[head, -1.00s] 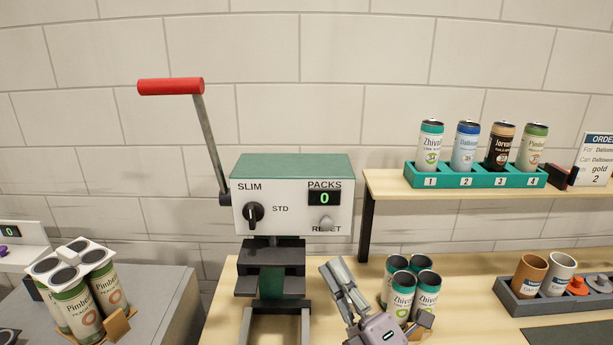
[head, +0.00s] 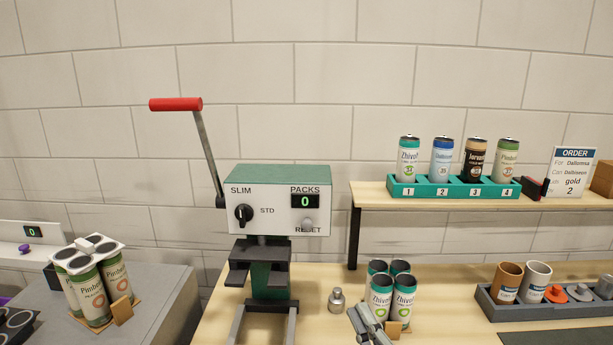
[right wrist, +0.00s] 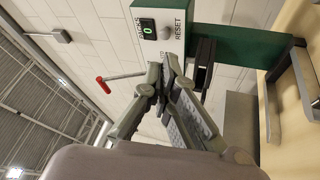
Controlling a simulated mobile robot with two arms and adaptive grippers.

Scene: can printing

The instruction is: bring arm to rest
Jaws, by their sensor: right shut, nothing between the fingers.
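My right gripper (head: 364,322) is at the bottom of the head view, in front of the table and just left of a group of green-topped cans (head: 381,294). Its fingers are shut and empty; they also show in the right wrist view (right wrist: 170,72), pointing up past the press. The press (head: 279,201) stands on the table left of the gripper, with its red-handled lever (head: 175,104) raised and its counter reading 0. The gripper is apart from the press. My left gripper is not in view.
A small metal piece (head: 336,301) stands between press and cans. A teal rack (head: 452,188) with numbered cans sits on the shelf (head: 560,203) beside an order card (head: 572,172). A dark tray (head: 540,312) holds cups at right. A can pack (head: 95,280) stands on the grey bench at left.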

